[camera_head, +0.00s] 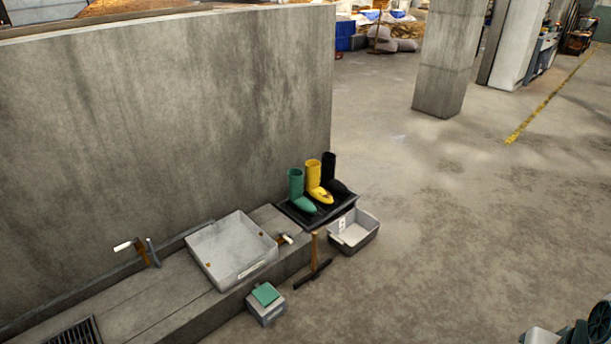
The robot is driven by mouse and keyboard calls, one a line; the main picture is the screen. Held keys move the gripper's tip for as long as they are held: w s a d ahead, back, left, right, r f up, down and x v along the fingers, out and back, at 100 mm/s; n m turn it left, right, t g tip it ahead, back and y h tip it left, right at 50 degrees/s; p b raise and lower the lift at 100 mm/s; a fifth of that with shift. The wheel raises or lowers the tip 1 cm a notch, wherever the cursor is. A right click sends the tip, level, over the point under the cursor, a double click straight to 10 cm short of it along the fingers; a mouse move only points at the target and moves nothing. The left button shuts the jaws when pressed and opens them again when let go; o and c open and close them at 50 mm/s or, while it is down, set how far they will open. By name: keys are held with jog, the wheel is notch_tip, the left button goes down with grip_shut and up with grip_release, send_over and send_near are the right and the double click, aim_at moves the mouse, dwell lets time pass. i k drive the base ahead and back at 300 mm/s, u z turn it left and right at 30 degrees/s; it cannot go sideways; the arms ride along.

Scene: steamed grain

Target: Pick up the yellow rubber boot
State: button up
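The yellow rubber boot (314,176) stands upright in the middle of a row of three boots. A green boot (297,187) stands to its left and a black boot (330,173) to its right and slightly behind. All three stand on a low black tray (293,213) at the foot of a concrete wall. The lower part of the yellow boot lies close between its neighbours, and I cannot tell if they touch. My gripper is not seen; no fingers show in this view.
A grey bin (361,236) and a long-handled tool (314,262) stand before the tray. A pale basin (219,262) sits on the concrete ledge, beside a small hammer (285,238). A grey box (266,312) with a green top is nearer. The wall (180,120) rises behind. Open floor (460,220) lies right.

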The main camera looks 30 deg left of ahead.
aim_at(322, 197)
jog(key=u, duration=1.2)
